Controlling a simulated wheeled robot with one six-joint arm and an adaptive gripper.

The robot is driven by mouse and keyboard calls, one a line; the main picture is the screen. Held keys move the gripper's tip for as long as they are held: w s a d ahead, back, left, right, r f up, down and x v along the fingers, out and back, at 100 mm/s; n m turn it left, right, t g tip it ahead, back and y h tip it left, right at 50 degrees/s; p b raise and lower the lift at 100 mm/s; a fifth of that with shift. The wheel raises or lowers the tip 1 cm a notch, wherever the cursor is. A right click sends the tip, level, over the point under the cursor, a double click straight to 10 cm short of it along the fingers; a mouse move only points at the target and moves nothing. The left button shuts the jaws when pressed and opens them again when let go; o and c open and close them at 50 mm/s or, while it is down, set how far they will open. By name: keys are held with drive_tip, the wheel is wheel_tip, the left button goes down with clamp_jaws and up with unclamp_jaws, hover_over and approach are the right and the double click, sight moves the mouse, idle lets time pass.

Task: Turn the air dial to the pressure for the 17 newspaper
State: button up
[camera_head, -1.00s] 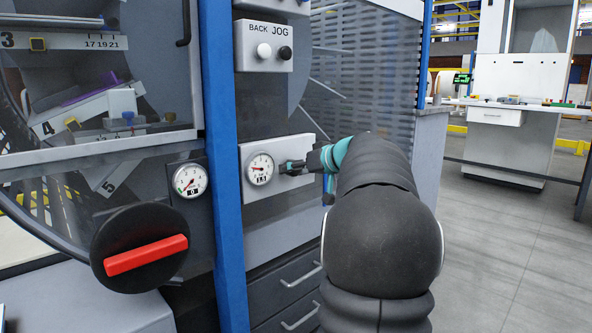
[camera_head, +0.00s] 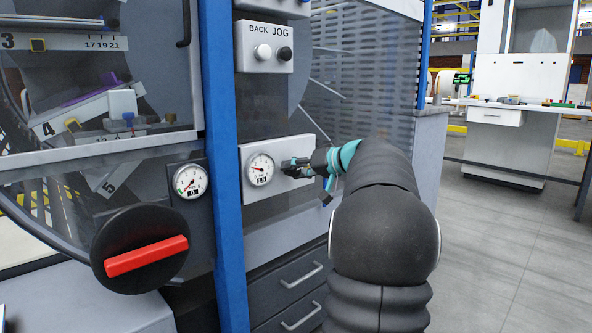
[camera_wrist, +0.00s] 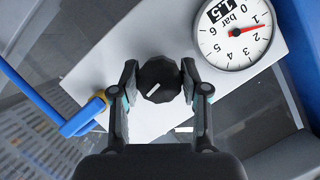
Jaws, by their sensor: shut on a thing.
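The air dial is a black faceted knob (camera_wrist: 159,79) with a white pointer line, on a pale panel (camera_wrist: 150,35). My gripper (camera_wrist: 160,82) is shut on it, one finger on each side in the wrist view. In the head view my gripper (camera_head: 294,168) reaches the panel (camera_head: 247,192) from the right and mostly hides the knob. The pressure gauge (camera_wrist: 236,32) beside the knob is marked in bar. Its red needle points between 1 and 2, and its label reads 1.5. The gauge also shows in the head view (camera_head: 260,170).
A second gauge (camera_head: 190,181) with a label reading 0 sits left of the blue post (camera_head: 222,160). A large black knob with a red bar (camera_head: 146,256) is lower left. The BACK JOG box (camera_head: 263,47) is above the panel. A blue hose (camera_wrist: 35,95) runs near my gripper.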

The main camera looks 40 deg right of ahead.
drive_tip(key=shift+m+y, duration=0.3)
drive_tip(key=shift+m, duration=0.1)
idle(0.3)
drive_tip(key=o, duration=1.1)
drive_tip(key=shift+o, duration=0.2)
drive_tip(key=v, duration=1.2)
